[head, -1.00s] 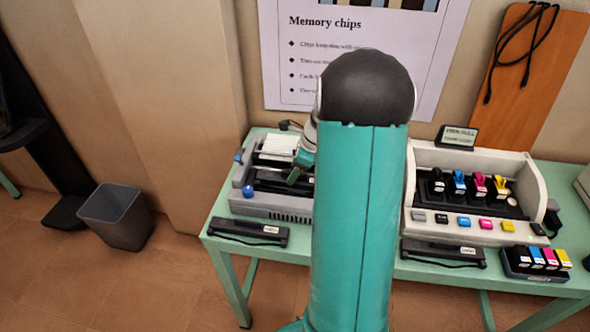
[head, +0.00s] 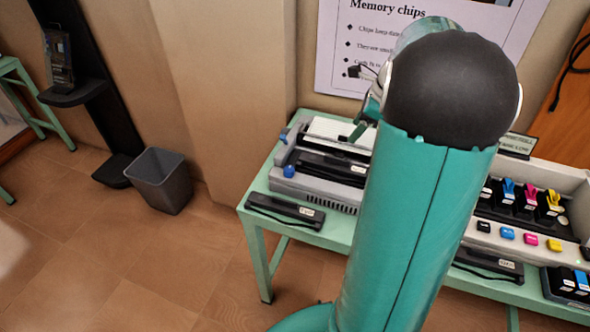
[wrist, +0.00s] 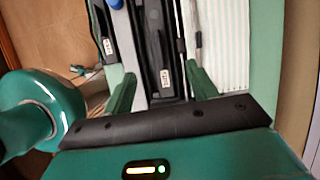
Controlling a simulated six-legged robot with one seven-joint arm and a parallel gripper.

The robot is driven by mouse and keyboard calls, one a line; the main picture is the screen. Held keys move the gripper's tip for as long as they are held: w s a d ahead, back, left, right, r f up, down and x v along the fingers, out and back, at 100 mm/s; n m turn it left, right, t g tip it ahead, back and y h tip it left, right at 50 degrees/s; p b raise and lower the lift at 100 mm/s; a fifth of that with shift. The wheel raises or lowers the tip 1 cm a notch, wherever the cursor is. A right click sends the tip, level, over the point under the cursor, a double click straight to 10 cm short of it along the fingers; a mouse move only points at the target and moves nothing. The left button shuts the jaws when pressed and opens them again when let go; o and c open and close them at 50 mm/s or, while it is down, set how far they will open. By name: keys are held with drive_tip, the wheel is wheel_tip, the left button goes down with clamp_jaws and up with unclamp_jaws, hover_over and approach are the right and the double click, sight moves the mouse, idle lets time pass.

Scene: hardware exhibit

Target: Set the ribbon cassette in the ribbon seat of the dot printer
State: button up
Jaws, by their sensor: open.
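The grey dot printer (head: 312,190) stands at the left end of the green table, with white paper at its back and a blue knob at its left. A long black ribbon cassette (head: 322,166) lies lengthwise in it; whether it sits fully down I cannot tell. In the wrist view this labelled cassette (wrist: 152,45) lies between and beyond my fingers. My gripper (wrist: 162,92) is open and empty, above the printer. In the head view one green finger (head: 358,131) shows over the paper; my arm hides the rest. A second black cassette (head: 285,211) lies on the table's front edge.
Another black cassette (head: 489,264) lies at the front edge, right of my arm. A white colour printer (head: 560,190) with coloured cartridges and a cartridge tray (head: 567,284) are further right.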

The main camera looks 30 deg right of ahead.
drive_tip(key=a+r+n+h, duration=0.1)
drive_tip(key=a+r+n, duration=0.1)
drive_tip(key=a+n, duration=0.3)
drive_tip(key=a+r+n, duration=0.2)
drive_tip(key=a+r, duration=0.1)
drive_tip(key=a, duration=0.4)
drive_tip(key=s+a+n+t+h, duration=0.1)
drive_tip(key=s+a+n, duration=0.5)
drive_tip(key=a+n, duration=0.4)
drive_tip(key=s+a+r+n+t, duration=0.1)
drive_tip(key=s+a+n, duration=0.6)
drive_tip(key=a+n, duration=0.4)
drive_tip(key=shift+r+h, duration=0.3)
drive_tip(key=shift+h, duration=0.1)
drive_tip(key=shift+s, duration=0.1)
